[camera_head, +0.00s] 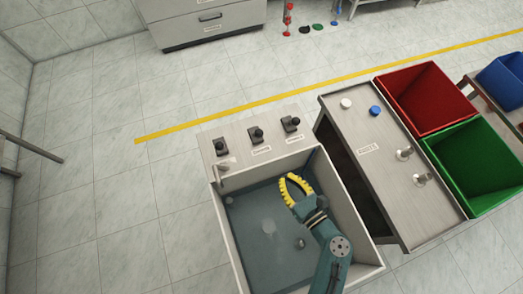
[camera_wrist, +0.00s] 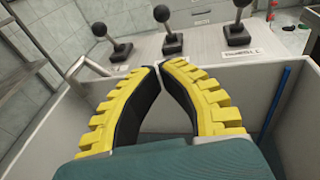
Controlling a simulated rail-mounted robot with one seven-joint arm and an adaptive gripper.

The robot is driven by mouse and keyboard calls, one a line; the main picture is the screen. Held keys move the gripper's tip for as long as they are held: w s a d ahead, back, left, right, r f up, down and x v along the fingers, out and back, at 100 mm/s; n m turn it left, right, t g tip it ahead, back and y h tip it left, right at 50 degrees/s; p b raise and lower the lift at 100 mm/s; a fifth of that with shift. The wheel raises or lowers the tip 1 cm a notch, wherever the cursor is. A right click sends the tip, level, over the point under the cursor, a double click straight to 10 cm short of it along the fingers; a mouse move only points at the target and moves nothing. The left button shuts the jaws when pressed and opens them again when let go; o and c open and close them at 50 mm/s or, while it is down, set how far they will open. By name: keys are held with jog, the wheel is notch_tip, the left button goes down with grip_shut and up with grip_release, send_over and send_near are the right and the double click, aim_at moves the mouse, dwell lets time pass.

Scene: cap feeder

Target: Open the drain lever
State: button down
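Three black ball-knobbed levers stand in a row on the grey panel behind the bin: a left lever (camera_head: 220,146), a middle lever (camera_head: 256,134) and a right lever (camera_head: 291,123). The wrist view also shows the left lever (camera_wrist: 100,27), middle lever (camera_wrist: 162,15) and right lever (camera_wrist: 240,20). Their small labels are too blurred to tell which is the drain lever. My gripper (camera_head: 287,178) is over the bin, short of the panel and touching no lever. In the wrist view its yellow-ribbed fingers (camera_wrist: 160,67) meet at the tips with nothing between them.
The open bin (camera_head: 234,238) has raised walls around my gripper. A metal handle (camera_head: 223,171) rises at its back left corner. To the right are a metal table (camera_head: 385,170), a red bin (camera_head: 428,115) and a green bin (camera_head: 470,185). Open floor lies left.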

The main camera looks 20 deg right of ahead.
jog(key=shift+w+d, duration=0.1)
jog(key=shift+d, duration=0.05)
jog(key=b, duration=0.4)
send_near(257, 134)
jog(key=w+f, duration=0.1)
jog(key=w, duration=0.1)
jog(key=w+f, duration=0.2)
jog(key=w, duration=0.1)
jog(key=shift+w+a+f, duration=0.35)
jog(key=shift+f, duration=0.05)
jog(key=shift+w+r, duration=0.15)
jog(key=shift+w, duration=0.35)
jog(key=shift+r, duration=0.15)
